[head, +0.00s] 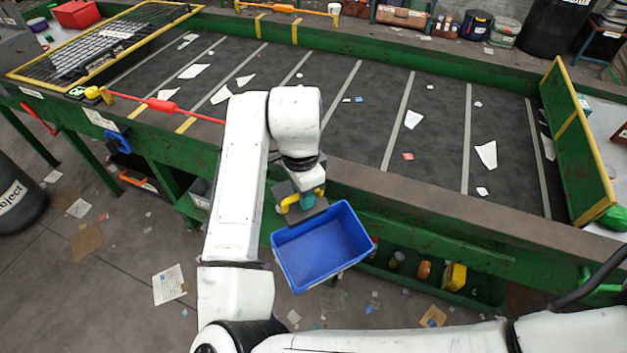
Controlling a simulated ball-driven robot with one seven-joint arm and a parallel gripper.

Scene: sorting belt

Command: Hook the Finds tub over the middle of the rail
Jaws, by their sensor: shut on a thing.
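A blue open-topped tub (322,250) hangs from my gripper (308,205), in front of the belt's near side. It looks empty and tilts a little in the picture. My gripper is shut on a yellow and teal part at the tub's back left edge. The fingertips are partly hidden by the gripper body. No lettering shows on the tub from here. The near rail (430,185) of the belt runs along its front edge, just behind the tub. A gap between tub and rail cannot be judged from this view.
The dark belt (350,125) carries scattered paper scraps. A red pull cord (165,106) runs along the near edge at left. A green gate (575,150) with yellow trim stands at the right end. A low green tray (485,285) with several items lies below the belt.

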